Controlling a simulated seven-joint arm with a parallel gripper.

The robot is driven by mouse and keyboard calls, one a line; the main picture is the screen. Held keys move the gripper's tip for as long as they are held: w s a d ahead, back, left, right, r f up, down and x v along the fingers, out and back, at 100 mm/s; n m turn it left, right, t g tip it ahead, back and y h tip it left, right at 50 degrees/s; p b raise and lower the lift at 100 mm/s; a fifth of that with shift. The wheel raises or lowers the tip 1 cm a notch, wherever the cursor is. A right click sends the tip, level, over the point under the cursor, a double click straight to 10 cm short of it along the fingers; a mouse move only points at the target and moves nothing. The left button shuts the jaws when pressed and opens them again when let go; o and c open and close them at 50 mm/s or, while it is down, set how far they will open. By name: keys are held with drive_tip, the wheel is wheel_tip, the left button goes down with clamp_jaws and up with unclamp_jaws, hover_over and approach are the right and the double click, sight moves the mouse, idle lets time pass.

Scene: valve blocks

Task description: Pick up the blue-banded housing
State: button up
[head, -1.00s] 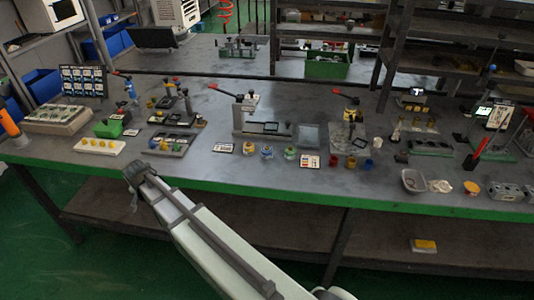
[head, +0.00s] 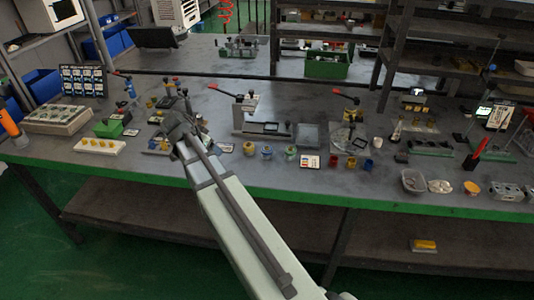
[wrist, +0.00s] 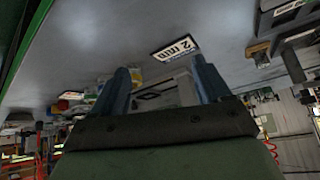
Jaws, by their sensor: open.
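A small round housing with a blue band (head: 267,151) stands upright near the front edge of the bench in the head view. It sits between a housing with a yellowish band (head: 249,148) and one with a green band (head: 290,153). My gripper (head: 178,118) is left of this row, over the bench, apart from the housings. In the wrist view my gripper (wrist: 162,78) has its two fingers spread with nothing clearly held between them. I cannot tell the blue-banded housing apart in the wrist view.
A white label card (wrist: 175,48) lies on the bench ahead of the fingers. A toggle-clamp fixture (head: 250,118) stands behind the housings. A white tray with yellow parts (head: 99,146) is at left.

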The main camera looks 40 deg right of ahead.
sight(267, 147)
drive_tip(key=s+d+r+m+g+h, duration=0.2)
drive_tip(key=s+d+r+m+g, duration=0.15)
drive_tip(key=s+d, duration=0.7)
drive_tip(key=shift+t, duration=0.25)
drive_tip(key=d+f, duration=0.1)
drive_tip(key=d, duration=0.1)
drive_tip(key=w+d+f, duration=0.1)
drive_tip(key=d+f, duration=0.3)
drive_tip(key=shift+w+d+f, duration=0.15)
drive_tip(key=shift+w+d, duration=0.2)
drive_tip(key=shift+d, duration=0.05)
drive_tip(key=shift+w+x, duration=0.15)
drive_tip(key=shift+x, duration=1.3)
drive_tip(key=shift+w+x, duration=0.15)
drive_tip(key=shift+x, duration=1.35)
drive_tip(key=shift+a+f, duration=0.1)
drive_tip(key=shift+a, duration=0.05)
drive_tip(key=shift+c, duration=0.2)
drive_tip(key=c, duration=1.1)
drive_tip(key=shift+r, duration=5.05)
